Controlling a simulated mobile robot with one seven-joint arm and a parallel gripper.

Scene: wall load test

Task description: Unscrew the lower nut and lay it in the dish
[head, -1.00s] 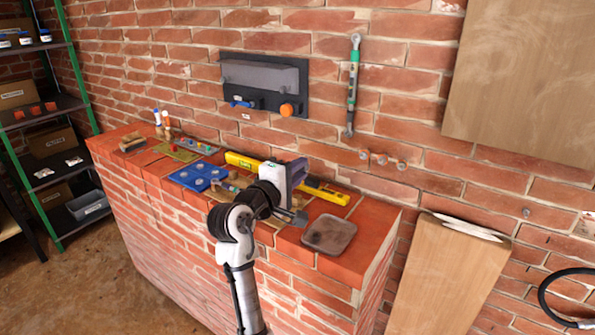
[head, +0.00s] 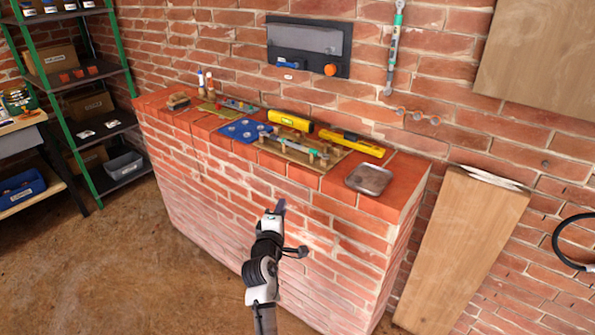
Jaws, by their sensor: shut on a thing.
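The dish (head: 369,180), a shallow grey tray, lies near the right end of the brick ledge and looks empty. My gripper (head: 280,206) is in front of the low wall's face, below the ledge and left of the dish. It is shut, and what it holds is too small or hidden to make out. A wooden board (head: 333,163) with several short brown posts and a bar lies on the ledge. Several small metal fittings (head: 417,116) sit in a row on the back wall. I cannot tell which part is the lower nut.
A blue tray (head: 244,131), a yellow level (head: 350,143) and a yellow block (head: 290,122) lie on the ledge (head: 337,188). A wrench (head: 393,55) hangs on the wall. A plank (head: 460,245) leans at right. Shelving (head: 115,125) stands left. The floor at left front is clear.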

